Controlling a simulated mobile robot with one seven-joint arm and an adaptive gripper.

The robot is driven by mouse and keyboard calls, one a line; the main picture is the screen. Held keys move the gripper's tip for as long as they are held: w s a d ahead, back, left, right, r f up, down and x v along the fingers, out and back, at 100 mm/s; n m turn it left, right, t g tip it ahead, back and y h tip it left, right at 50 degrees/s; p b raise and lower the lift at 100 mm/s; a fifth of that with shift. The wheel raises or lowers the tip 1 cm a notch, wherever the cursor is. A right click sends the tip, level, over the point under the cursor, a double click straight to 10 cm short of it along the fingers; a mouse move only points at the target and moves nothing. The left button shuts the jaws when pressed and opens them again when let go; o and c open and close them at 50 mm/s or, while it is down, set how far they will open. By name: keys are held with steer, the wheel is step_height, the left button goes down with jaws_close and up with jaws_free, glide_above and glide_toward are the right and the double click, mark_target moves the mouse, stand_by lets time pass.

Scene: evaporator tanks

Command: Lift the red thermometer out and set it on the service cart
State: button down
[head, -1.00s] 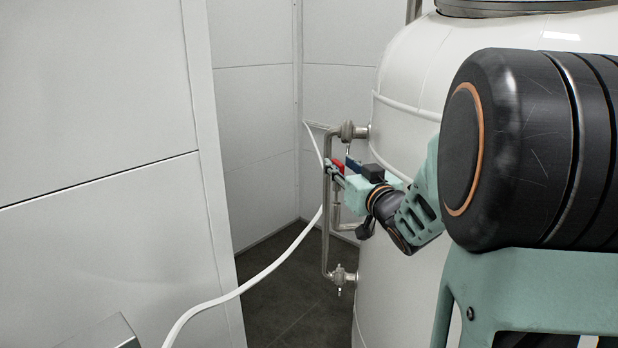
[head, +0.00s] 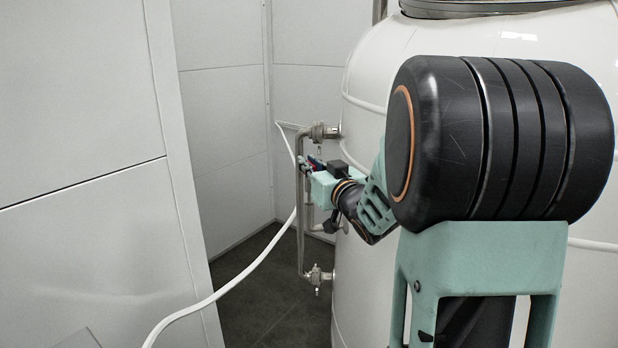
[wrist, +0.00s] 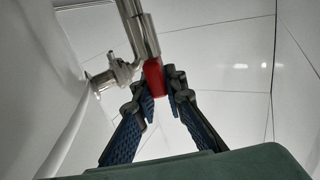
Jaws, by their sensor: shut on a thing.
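The red thermometer (wrist: 154,77) shows as a red piece between my fingertips in the wrist view, against the metal pipework. My gripper (wrist: 163,82) is shut on it. In the head view my gripper (head: 310,165) is at the upper part of the pipe loop beside the tank, and only a sliver of red shows there. Most of the thermometer is hidden by the fingers, and I cannot tell whether it is still seated in the pipe. I cannot identify the service cart in either view.
The white tank (head: 375,90) stands close on the right, with the metal pipe loop (head: 301,215) on its side. A white hose (head: 245,270) runs from the pipework to the lower left. Pale wall panels (head: 80,150) close off the left. A grey edge (head: 80,340) shows at bottom left.

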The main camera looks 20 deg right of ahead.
step_height(320, 180, up, 10)
steer(key=shift+r+p, duration=0.1)
steer(key=shift+p, duration=0.5)
